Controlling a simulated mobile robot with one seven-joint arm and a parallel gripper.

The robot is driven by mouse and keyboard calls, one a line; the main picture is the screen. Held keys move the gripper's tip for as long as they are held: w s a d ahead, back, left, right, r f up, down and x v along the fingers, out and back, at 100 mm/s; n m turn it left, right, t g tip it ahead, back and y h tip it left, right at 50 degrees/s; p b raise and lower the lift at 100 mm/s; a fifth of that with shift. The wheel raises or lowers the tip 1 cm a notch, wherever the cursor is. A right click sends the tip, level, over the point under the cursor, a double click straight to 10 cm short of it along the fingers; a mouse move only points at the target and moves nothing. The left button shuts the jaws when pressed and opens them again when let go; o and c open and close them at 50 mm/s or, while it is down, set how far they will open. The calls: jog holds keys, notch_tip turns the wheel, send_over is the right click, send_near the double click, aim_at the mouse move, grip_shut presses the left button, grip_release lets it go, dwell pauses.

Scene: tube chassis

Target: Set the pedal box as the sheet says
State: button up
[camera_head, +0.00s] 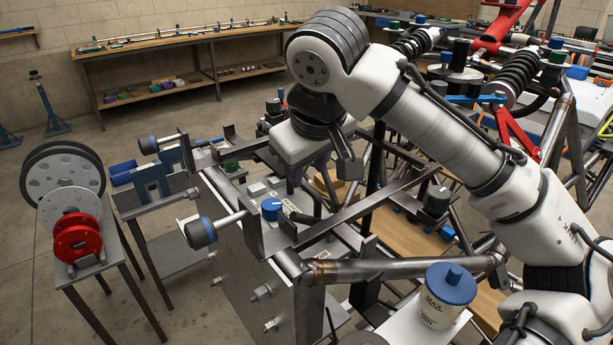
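The tube chassis (375,270) stands in the middle, with a flat metal front plate. On its front top is what looks like the pedal box area (257,190), with small light blocks and labels. A blue knob (271,208) with a light pointer mark sits there. Two blue-capped rods (200,232) stick out of the frame to the left. My gripper (318,172) hangs over the frame, behind and right of the blue knob. One dark finger shows; the fingertips are partly hidden, so its opening is unclear. I cannot make out an instruction sheet.
A white reservoir (432,310) with a blue cap and MAX lettering stands at lower right, close to my arm. A stand with red and grey discs (78,238) is at left. A wooden bench (160,52) is behind.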

aim_at(305, 185)
jog(key=shift+x, duration=1.9)
grip_shut()
